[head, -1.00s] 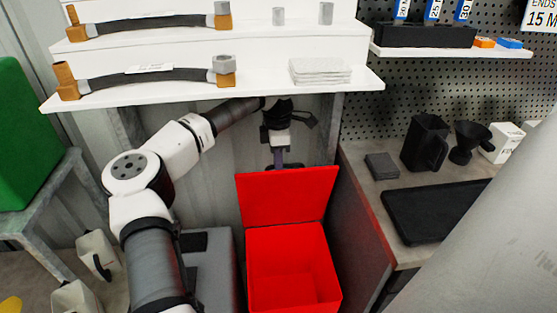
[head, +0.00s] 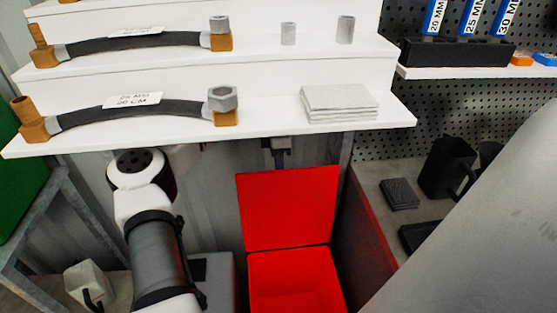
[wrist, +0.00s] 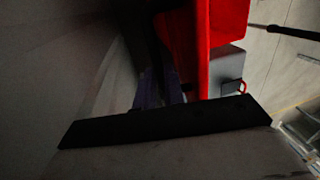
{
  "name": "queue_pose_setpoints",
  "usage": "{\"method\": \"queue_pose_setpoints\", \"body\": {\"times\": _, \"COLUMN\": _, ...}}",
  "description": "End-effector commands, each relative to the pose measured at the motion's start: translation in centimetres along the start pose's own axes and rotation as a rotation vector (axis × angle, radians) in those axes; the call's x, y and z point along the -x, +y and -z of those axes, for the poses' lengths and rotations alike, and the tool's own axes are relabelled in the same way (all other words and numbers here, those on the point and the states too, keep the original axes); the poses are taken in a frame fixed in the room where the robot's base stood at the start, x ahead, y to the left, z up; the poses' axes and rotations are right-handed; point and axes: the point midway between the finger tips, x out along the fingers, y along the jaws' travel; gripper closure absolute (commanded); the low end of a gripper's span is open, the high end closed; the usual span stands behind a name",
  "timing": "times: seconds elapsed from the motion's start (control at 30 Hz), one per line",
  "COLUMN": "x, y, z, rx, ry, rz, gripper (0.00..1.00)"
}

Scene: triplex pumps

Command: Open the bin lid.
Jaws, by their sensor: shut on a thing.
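The red bin (head: 297,275) stands on the floor below the white shelves, its open inside showing in the head view. Its red lid (head: 287,208) is raised nearly upright at the back of the bin. My gripper (head: 280,161) is at the lid's top edge, just under the lowest shelf, and is shut on the lid. The shelf hides most of my wrist. In the dark wrist view, my gripper's purplish fingers (wrist: 160,91) show beside the red bin (wrist: 222,25); their contact with the lid is too dark to make out.
White shelves (head: 290,130) with hoses and a stack of grey tiles (head: 339,101) overhang my arm closely. A workbench (head: 372,190) with a black jug (head: 446,167) stands right of the bin. A grey box (head: 213,280) is left of it.

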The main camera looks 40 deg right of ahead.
Motion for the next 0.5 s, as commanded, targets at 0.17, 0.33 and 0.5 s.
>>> {"method": "queue_pose_setpoints", "body": {"times": 0.17, "x": -0.81, "y": 0.37, "z": 0.12, "rx": 0.006, "ry": 0.001, "rz": -0.002, "gripper": 1.00}}
{"method": "queue_pose_setpoints", "body": {"times": 0.33, "x": -0.81, "y": 0.43, "z": 0.18, "rx": 0.007, "ry": 0.002, "rz": -0.004, "gripper": 1.00}}
{"method": "queue_pose_setpoints", "body": {"times": 0.5, "x": -0.79, "y": 0.43, "z": 0.22, "rx": 0.008, "ry": 0.002, "rz": -0.003, "gripper": 0.78}}
